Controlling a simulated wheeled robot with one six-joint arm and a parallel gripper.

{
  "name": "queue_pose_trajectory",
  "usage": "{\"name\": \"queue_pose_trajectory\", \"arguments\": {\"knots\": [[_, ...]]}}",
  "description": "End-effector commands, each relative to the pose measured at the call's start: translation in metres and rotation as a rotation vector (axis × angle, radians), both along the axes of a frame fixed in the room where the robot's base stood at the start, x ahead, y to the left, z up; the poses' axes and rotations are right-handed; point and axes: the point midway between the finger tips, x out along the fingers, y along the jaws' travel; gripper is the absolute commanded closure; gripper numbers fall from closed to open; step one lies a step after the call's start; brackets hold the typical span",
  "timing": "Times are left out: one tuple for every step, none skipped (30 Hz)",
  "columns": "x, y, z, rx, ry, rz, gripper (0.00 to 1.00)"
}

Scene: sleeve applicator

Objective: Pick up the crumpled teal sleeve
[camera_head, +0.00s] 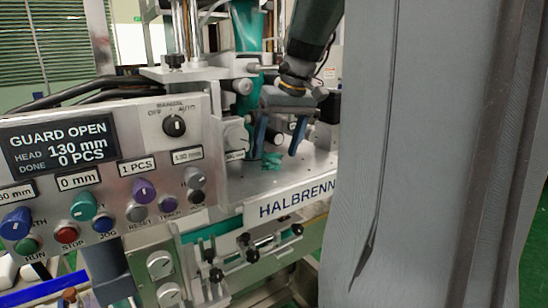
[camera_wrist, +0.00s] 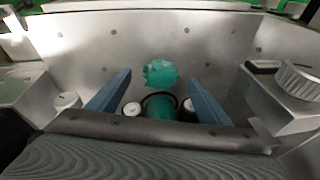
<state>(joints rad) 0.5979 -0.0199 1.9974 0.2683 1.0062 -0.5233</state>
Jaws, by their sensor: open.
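The crumpled teal sleeve (camera_head: 271,161) lies on the metal deck of the machine. In the wrist view the sleeve (camera_wrist: 160,72) shows as a small ragged teal lump, roughly centred between my fingers and slightly beyond their tips. My gripper (camera_head: 277,146) is open, its two blue fingers pointing down on either side of the sleeve in the head view. In the wrist view my gripper (camera_wrist: 159,78) has nothing between its fingers. I cannot tell whether the fingertips touch the deck.
The control panel (camera_head: 100,170) reads "GUARD OPEN" and stands to the left. A teal cylinder with a dark ring (camera_wrist: 160,105) sits near the sleeve, with small gauges beside it. A grey knob (camera_wrist: 298,78) is at the right. Bare deck (camera_wrist: 100,40) surrounds the sleeve.

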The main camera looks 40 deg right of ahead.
Motion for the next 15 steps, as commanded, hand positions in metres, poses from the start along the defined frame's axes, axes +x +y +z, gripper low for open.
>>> {"name": "queue_pose_trajectory", "arguments": {"knots": [[0.001,0.001,-0.006,0.001,0.002,0.001,0.28],[0.002,0.002,-0.009,0.001,0.002,0.001,0.28],[0.003,0.002,-0.012,0.000,0.001,0.001,0.28],[0.004,0.002,-0.014,0.000,0.001,0.001,0.28],[0.004,0.002,-0.015,0.000,0.001,0.001,0.28],[0.004,0.002,-0.016,0.000,0.001,0.001,0.28],[0.004,0.002,-0.017,-0.001,0.001,0.001,0.28],[0.004,0.002,-0.017,-0.001,0.000,0.001,0.28],[0.004,0.002,-0.017,-0.001,0.000,0.001,0.28],[0.004,0.002,-0.017,-0.001,0.000,0.001,0.28],[0.004,0.002,-0.017,-0.001,0.000,0.001,0.28],[0.004,0.002,-0.017,-0.001,0.000,0.001,0.28],[0.004,0.002,-0.017,-0.001,0.000,0.001,0.33],[0.004,0.002,-0.017,-0.001,0.000,0.001,0.38],[0.004,0.002,-0.017,-0.001,0.000,0.001,0.45]]}}
